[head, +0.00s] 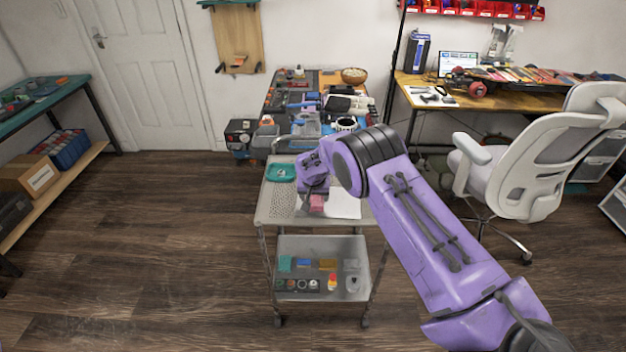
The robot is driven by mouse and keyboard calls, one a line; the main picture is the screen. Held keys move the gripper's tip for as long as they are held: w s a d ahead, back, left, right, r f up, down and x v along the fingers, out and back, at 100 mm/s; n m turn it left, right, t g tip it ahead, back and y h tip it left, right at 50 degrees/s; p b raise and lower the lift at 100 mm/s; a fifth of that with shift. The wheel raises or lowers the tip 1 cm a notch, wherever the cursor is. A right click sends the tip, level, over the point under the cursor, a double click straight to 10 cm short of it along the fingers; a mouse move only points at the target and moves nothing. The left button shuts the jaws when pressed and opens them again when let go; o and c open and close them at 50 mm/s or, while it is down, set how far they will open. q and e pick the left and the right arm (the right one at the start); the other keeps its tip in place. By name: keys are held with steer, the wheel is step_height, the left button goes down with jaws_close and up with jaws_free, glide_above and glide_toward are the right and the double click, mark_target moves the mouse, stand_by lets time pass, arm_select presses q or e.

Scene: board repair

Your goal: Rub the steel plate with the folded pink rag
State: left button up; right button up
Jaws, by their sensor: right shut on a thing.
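The folded pink rag (317,202) is a small pink block low over the top of the grey cart, in the jaws of my right gripper (316,194). My right gripper is shut on it and points down. A pale, smooth flat sheet (346,205), which looks like the steel plate, lies on the cart top beside and partly behind the rag. My gripper and arm hide part of it. I cannot tell whether the rag touches it. My left gripper is not in view.
The cart top (268,217) also holds a teal dish (281,172) and a grey speckled sheet (281,200). Its lower shelf (320,250) carries small containers and blocks. A cluttered bench stands behind, an office chair (545,160) at right. The floor at left is clear.

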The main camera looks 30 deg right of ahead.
step_height(320, 180, up, 4)
steer(key=shift+d+f+p, duration=0.15)
steer(key=shift+p, duration=1.05)
steer(key=shift+r+p, duration=0.7)
steer(key=shift+r, duration=0.15)
